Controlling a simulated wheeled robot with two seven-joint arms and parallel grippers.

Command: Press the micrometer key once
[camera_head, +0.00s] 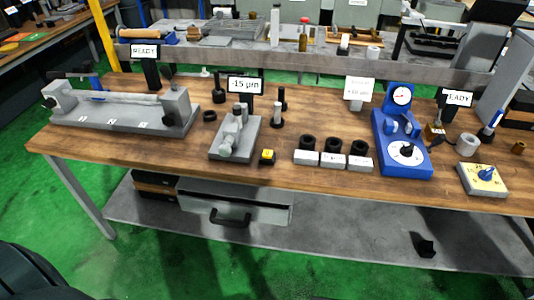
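A small black block with a yellow top (267,156), which looks like the micrometer key, sits near the front edge of the wooden bench. It stands just right of a grey measuring fixture (236,138) with upright and slanted cylinders. Behind the fixture a display (245,85) reads "-15 µm". Whether the key is pressed cannot be told at this size. Neither of my grippers shows in the head view.
On the wooden bench (190,165), a long grey centre fixture (120,112) stands left. Dark rings with white label blocks (333,160), a blue dial device (403,145) and a knob box (483,178) stand right. A drawer (240,200) hangs below.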

